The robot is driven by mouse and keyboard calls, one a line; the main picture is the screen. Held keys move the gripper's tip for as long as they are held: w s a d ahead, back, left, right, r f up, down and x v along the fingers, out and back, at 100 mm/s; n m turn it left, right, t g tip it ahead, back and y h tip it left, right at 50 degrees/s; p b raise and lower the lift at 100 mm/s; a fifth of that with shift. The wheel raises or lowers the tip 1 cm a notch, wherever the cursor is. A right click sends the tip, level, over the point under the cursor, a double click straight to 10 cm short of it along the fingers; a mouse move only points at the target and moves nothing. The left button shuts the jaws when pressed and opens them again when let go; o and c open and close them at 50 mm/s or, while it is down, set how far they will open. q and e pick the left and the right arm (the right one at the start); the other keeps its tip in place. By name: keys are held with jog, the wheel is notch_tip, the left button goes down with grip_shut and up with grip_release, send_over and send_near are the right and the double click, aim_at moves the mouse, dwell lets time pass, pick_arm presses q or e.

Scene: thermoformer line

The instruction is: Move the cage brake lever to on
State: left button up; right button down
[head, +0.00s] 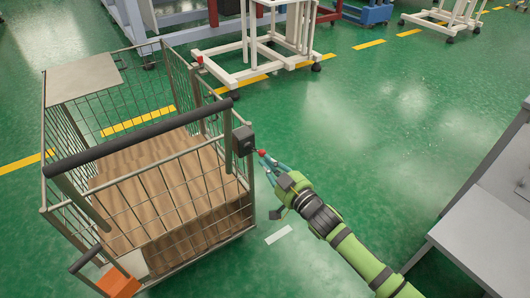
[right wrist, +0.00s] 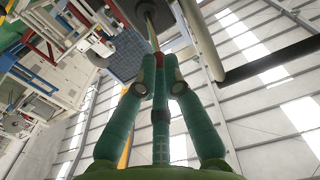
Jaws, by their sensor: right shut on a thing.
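The cage brake lever (head: 262,152) has a red knob and sticks out from a dark box (head: 243,141) on the right corner post of the wire cage (head: 215,172). My right gripper (head: 266,160) reaches in from the lower right, with its teal fingers shut on the knob. In the right wrist view the fingers (right wrist: 162,75) close around the red knob (right wrist: 160,60), and a thin rod runs from it up to the dark box. The fingers hide most of the knob. I cannot read any on or off marking. My left gripper is not in view.
The cage has a black push handle (head: 140,137), a wooden floor and an orange part (head: 118,284) at its lower front. A white wheeled frame (head: 262,65) stands behind it. A grey table (head: 480,235) is at the right.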

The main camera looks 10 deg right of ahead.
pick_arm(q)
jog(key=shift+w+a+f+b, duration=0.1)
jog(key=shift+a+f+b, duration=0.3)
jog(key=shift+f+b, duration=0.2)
pick_arm(e)
jog(key=shift+s+d+f, duration=0.2)
jog(key=shift+f, duration=0.4)
jog(key=shift+s+d+f, duration=0.15)
jog(key=shift+d+f, duration=0.05)
jog(key=shift+f, duration=0.4)
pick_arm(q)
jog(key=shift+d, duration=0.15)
pick_arm(e)
jog(key=shift+f, duration=0.1)
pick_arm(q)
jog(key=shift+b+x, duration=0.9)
pick_arm(e)
notch_tip(320, 180, down, 2)
jog(key=shift+s+f, duration=0.15)
jog(key=shift+f, duration=0.1)
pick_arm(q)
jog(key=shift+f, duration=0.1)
pick_arm(e)
jog(key=shift+d+f, duration=0.1)
